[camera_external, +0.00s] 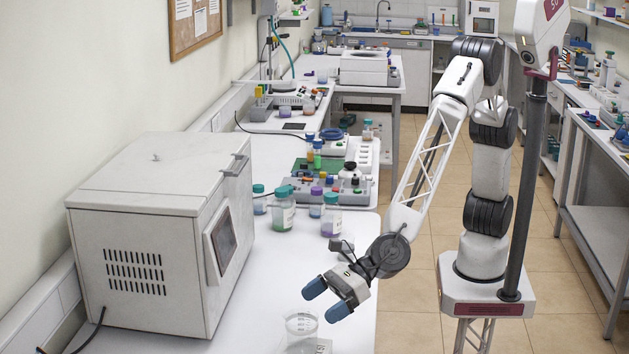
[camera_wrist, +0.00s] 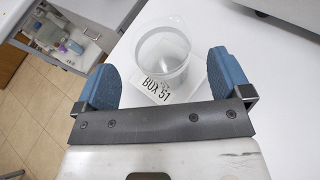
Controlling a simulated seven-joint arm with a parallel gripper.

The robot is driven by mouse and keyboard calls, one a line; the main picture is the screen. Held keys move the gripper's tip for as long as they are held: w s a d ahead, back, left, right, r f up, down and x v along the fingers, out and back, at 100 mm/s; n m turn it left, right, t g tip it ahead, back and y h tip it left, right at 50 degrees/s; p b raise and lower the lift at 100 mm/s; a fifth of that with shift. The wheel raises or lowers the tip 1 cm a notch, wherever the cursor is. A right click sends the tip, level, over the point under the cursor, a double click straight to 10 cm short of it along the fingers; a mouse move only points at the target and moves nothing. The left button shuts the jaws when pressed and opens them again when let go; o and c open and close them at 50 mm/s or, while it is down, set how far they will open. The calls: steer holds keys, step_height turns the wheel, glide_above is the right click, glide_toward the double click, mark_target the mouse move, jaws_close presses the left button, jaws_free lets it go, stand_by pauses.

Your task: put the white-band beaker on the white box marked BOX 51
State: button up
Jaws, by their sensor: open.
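The beaker (camera_external: 300,328) is clear with a pale band and stands upright at the bottom edge of the external view, partly cut off. In the wrist view the beaker (camera_wrist: 163,52) is between and beyond my fingers. The white box marked BOX 51 (camera_wrist: 152,88) shows under and in front of the beaker's base; the beaker appears to rest on it. A corner of the box (camera_external: 324,346) shows right of the beaker in the external view. My gripper (camera_external: 326,300) is open and empty, with both blue fingers apart from the beaker, above and right of it.
A large white oven-like cabinet (camera_external: 150,240) stands left on the white bench (camera_external: 260,285). Several lidded jars (camera_external: 283,212) stand behind, near a grey power strip. The bench's right edge drops to the tiled floor (camera_external: 410,320). Bench space between the jars and beaker is clear.

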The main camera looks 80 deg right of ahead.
steer(key=v, duration=0.6)
steer(key=shift+s, duration=0.2)
steer(key=shift+w+d+r, duration=0.1)
steer(key=shift+d, duration=0.05)
stand_by(0.5)
